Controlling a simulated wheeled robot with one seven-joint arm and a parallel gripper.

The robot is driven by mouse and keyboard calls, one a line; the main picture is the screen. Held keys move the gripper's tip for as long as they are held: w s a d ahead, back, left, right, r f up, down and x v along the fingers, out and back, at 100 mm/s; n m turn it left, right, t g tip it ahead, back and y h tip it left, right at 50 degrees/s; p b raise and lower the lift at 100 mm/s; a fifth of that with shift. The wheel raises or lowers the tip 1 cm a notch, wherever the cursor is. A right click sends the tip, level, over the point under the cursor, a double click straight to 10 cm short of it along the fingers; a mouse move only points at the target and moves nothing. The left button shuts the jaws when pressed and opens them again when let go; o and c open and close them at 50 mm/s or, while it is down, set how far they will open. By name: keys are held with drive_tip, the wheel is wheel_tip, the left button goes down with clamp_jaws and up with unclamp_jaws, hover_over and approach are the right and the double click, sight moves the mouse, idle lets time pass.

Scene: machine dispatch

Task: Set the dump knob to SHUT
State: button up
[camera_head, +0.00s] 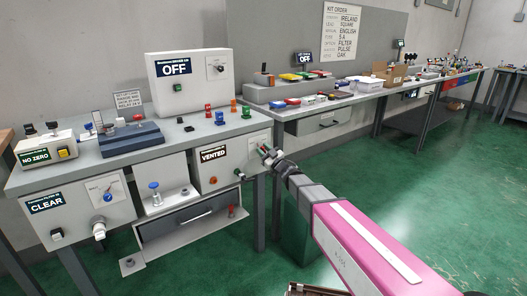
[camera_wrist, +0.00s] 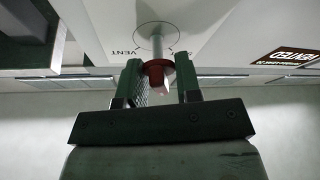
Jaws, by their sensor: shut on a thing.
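The dump knob (camera_wrist: 157,67) is red with a pale bar and sits on a short stem in front of a round dial on a white panel. The wrist view shows this panel upside down. The word VENT is printed beside the dial; a SHUT mark cannot be read. My gripper (camera_head: 266,154) is at the right part of the front panel (camera_head: 231,178), to the right of the VENTED display (camera_head: 213,154). In the wrist view its two fingers stand on either side of the knob, shut on it. In the head view my gripper largely hides the knob.
A black knob (camera_head: 239,174) and a red-orange button (camera_head: 213,180) are on the same panel. The OFF box (camera_head: 187,80) stands on the bench above. Green floor (camera_head: 350,170) lies open to the right.

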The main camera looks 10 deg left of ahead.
drive_tip(key=n+g, duration=0.1)
drive_tip(key=n, duration=0.2)
drive_tip(key=n+g, duration=0.2)
drive_tip(key=n, duration=0.1)
drive_tip(key=shift+n+y, duration=0.4)
drive_tip(key=o, duration=0.6)
drive_tip(key=shift+c, duration=0.2)
drive_tip(key=v, duration=1)
drive_tip(key=shift+d, duration=0.4)
